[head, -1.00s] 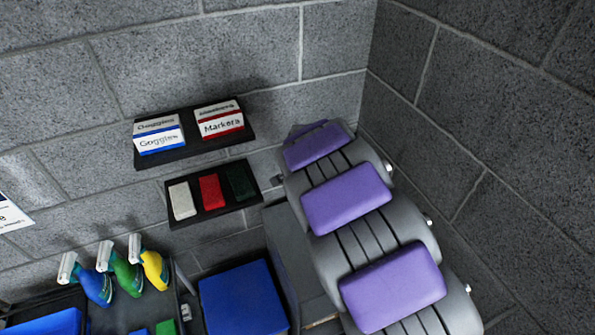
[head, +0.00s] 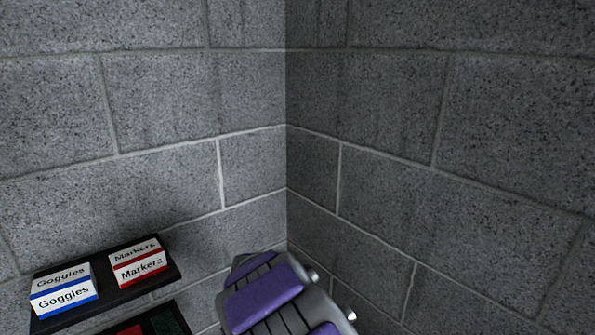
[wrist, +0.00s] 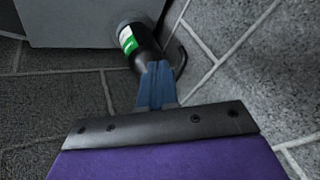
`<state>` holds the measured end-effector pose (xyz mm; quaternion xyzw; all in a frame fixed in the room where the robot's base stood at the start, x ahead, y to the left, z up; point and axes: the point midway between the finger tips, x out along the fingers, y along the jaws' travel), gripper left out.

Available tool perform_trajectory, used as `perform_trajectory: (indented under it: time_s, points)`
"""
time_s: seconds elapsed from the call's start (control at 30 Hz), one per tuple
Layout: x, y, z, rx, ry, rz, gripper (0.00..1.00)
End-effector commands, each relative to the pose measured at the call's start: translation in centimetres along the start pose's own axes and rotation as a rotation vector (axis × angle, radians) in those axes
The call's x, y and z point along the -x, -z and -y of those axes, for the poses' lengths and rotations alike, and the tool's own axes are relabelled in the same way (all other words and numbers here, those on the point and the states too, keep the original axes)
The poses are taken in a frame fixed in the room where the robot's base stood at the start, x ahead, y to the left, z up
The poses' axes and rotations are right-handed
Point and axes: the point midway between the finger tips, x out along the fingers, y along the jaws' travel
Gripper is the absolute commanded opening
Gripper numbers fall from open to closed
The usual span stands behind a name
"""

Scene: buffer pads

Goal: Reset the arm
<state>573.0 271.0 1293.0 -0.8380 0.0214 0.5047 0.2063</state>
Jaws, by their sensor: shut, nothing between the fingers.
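My gripper (wrist: 156,66) shows in the wrist view as narrow blue fingers, shut and empty. Behind the fingers are a dark bar with screws and a purple surface at the bottom of the picture. The fingertips appear just below a black cylinder with a green and white label. I cannot tell how far apart they are in depth. My gripper is not identifiable in the head view.
The black cylinder (wrist: 137,44) is beside a grey box-like body (wrist: 75,22). A Goggles box (head: 64,289) and a Markers box (head: 138,262) stand on a dark wall shelf (head: 107,303). A grey segmented form with purple pads (head: 262,298), perhaps mine, is near the corner.

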Motion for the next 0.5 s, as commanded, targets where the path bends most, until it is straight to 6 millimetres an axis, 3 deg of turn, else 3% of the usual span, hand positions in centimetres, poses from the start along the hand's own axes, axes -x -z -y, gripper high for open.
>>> perform_trajectory:
  time_s: [0.1,0.27,0.5]
  points:
    - [1.5,-0.2,-4.8,0.014,-0.050,0.029,0.00]
    - [3.8,-1.5,-10.9,0.036,-0.110,0.088,0.00]
    - [6.8,-5.8,-18.2,0.081,-0.192,0.197,0.00]
